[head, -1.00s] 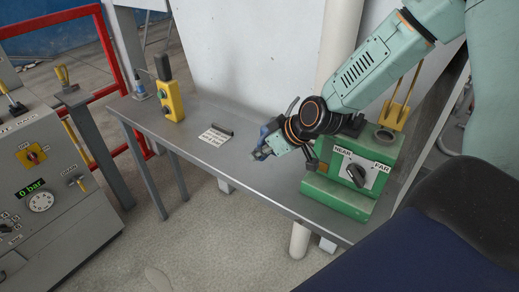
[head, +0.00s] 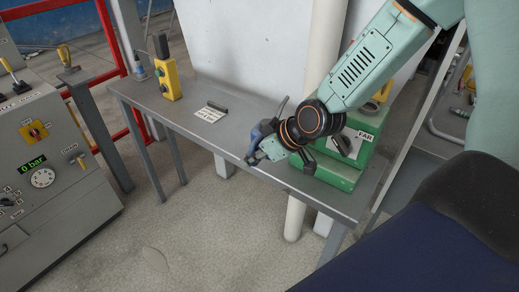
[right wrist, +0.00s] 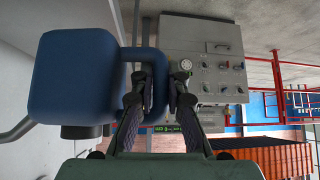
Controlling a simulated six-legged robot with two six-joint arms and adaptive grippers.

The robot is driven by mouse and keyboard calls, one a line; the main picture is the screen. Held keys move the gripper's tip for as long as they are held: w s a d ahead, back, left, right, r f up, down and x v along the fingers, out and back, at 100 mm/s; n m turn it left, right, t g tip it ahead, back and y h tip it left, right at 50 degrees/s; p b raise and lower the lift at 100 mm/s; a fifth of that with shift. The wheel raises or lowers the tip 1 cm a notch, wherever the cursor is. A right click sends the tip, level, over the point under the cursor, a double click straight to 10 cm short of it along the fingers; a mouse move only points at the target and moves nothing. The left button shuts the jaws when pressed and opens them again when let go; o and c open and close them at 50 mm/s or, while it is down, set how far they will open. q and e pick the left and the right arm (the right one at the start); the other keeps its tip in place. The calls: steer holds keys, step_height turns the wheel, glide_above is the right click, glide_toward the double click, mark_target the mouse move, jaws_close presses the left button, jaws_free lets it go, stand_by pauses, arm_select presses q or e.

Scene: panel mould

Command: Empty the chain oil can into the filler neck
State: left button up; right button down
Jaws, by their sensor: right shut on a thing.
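The blue chain oil can (right wrist: 75,85) fills the left of the right wrist view, with its loop handle toward the fingers and a dark round cap or spout at its lower edge. My right gripper (right wrist: 160,78) is shut on the can's handle. In the head view my right gripper (head: 254,156) is over the bench's front edge, left of the green box; the can shows little there, mostly hidden or hard to tell from the fingers. The filler neck is hidden behind my right arm in the head view. My left gripper is not in view.
The green box (head: 336,172) with a FAR switch stands on the grey bench (head: 215,140). A control cabinet (head: 50,165) stands at the left. The floor between is clear.

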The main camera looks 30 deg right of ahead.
steer(key=s+a+f+n+g+y+b, duration=0.2)
steer(key=s+a+f+n+b, duration=0.3)
steer(key=f+b, duration=0.5)
steer(key=s+a+b, duration=0.1)
steer(key=a+b, duration=0.1)
steer(key=b, duration=0.2)
steer(key=shift+s+a+f+y, duration=0.3)
steer(key=shift+s+a+y, duration=0.05)
steer(key=shift+s+y, duration=0.05)
